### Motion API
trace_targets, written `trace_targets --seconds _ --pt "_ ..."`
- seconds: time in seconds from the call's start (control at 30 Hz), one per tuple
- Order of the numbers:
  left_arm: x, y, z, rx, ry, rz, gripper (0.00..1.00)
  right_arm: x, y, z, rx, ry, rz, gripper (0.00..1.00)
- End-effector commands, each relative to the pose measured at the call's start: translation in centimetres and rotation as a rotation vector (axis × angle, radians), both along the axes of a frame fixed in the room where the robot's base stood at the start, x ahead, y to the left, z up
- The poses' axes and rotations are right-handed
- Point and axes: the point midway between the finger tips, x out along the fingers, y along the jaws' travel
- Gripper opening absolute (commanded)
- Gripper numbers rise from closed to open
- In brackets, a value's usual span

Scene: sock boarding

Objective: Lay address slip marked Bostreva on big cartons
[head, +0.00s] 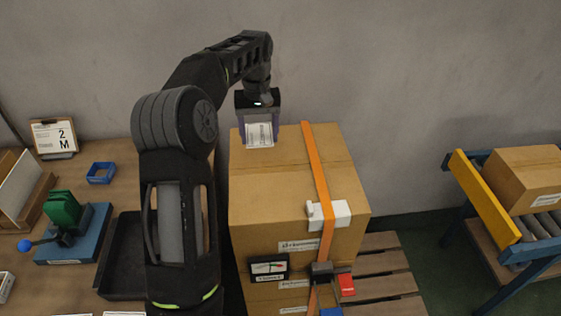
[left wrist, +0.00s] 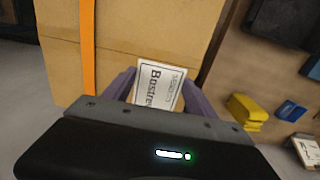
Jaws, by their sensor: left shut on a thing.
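My left gripper (head: 260,126) reaches over the back left part of the top carton's upper face. It is shut on a white address slip (head: 260,134). In the left wrist view the slip (left wrist: 158,84) shows between the two purple fingers and reads "Bostre...", its end hidden by the gripper body. The slip is over or against the top of the big carton (head: 270,178); I cannot tell whether it touches. The brown cartons are stacked on a wooden pallet (head: 385,287), with an orange strap (head: 318,175) around them. My right gripper does not show.
The wooden table at left holds a black tray (head: 121,262), a green stamp-like device (head: 62,209) and a blue box (head: 101,173). A conveyor with a carton (head: 525,176) stands at right.

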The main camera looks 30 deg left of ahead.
Motion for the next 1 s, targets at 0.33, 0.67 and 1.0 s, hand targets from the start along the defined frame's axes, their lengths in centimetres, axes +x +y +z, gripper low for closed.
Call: trace_targets --seconds 0.33,0.67,1.0 --pt "0.0 0.0 -5.2 0.0 0.001 -0.001 0.29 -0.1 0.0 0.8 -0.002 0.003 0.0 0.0" --pt "0.0 0.0 -5.6 0.0 0.0 0.0 0.29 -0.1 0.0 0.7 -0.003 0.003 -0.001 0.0" --pt "-0.1 0.0 -9.2 -0.001 0.002 0.0 0.29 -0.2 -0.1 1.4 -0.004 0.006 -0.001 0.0"
